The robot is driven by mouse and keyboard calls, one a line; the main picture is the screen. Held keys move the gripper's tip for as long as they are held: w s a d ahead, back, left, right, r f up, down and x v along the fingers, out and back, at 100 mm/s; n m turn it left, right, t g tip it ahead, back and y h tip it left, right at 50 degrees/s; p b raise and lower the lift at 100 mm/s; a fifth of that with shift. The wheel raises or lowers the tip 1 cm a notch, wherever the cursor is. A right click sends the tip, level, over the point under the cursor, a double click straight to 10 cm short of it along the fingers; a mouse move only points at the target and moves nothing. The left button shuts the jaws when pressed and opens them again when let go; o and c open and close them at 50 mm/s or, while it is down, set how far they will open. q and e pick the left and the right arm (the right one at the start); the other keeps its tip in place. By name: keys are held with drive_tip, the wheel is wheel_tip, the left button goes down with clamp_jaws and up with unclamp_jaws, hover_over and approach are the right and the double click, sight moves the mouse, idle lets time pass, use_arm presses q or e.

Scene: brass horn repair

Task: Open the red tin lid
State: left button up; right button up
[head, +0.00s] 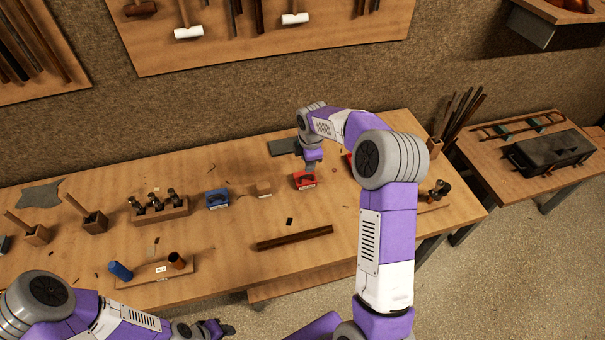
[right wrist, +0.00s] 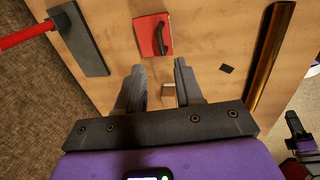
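The red tin (head: 304,181) sits on the workbench, and in the right wrist view its red lid (right wrist: 146,36) shows a dark curved handle (right wrist: 161,38) on top. The lid looks closed. My right gripper (head: 311,167) hangs right over the tin in the head view. In the right wrist view this gripper (right wrist: 159,80) is open, its two dark fingers spread with nothing held between them. The handle lies beyond the fingertips. My left gripper (head: 218,329) is low at the front edge of the head view; whether its fingers are open is unclear.
A small wooden block (head: 262,190) and a blue tin (head: 217,198) stand left of the red tin. A dark grey plate (head: 283,147) lies behind it, and a long dark bar (head: 295,238) lies in front. Another red object (head: 349,158) is partly hidden by my right arm.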

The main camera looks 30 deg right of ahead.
sight(306, 176)
drive_tip(key=f, duration=0.5)
drive_tip(key=w+f+b, duration=0.1)
drive_tip(key=f, duration=0.1)
drive_tip(key=shift+w+d+f, duration=0.1)
drive_tip(key=shift+d+f, duration=0.1)
clamp_jaws()
idle(1.3)
